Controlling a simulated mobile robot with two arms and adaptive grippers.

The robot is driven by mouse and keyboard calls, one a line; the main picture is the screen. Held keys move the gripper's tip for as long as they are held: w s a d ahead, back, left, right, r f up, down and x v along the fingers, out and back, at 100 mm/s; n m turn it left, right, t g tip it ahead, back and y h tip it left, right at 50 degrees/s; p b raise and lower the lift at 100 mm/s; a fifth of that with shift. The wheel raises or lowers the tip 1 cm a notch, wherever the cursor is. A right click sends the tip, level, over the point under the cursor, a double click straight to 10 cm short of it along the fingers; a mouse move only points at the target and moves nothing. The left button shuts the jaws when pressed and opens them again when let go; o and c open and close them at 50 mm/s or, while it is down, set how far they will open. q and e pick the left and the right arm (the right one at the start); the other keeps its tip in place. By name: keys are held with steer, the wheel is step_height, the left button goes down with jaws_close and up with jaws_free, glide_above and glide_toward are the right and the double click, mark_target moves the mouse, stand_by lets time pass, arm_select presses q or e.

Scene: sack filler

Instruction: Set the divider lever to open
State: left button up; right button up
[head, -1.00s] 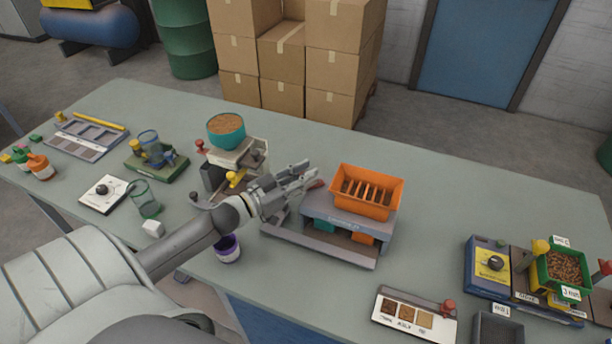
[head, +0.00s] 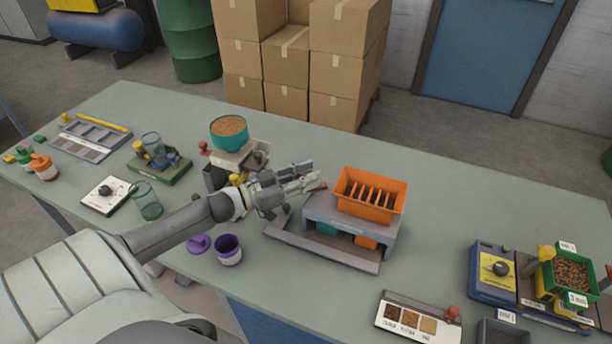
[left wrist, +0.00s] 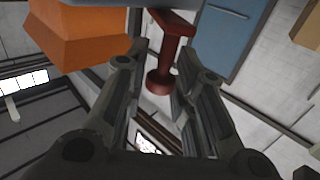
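The divider is a grey stand (head: 350,226) with a slotted orange hopper (head: 370,210) on top. Its red lever (head: 319,188) shows on the left side, partly hidden by my fingers in the head view. In the left wrist view the red lever (left wrist: 168,50) has a round knob (left wrist: 160,82) at its end, between my fingers. The orange hopper (left wrist: 80,35) fills the upper left there. My left gripper (head: 312,178) is open around or just before the lever; I cannot tell whether a finger touches it. My right gripper is not in view.
A teal bowl of grain (head: 229,132) on a stand is behind my left arm. A purple cup (head: 228,250) and purple lid (head: 199,243) lie in front. A sample card tray (head: 418,318) and a green bin (head: 568,275) stand right. The table behind the divider is clear.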

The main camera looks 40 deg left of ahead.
arm_select(q)
steer(key=v, duration=0.7)
steer(key=shift+s, duration=0.2)
stand_by(0.4)
steer(key=shift+a, duration=0.1)
steer(key=shift+c, duration=0.2)
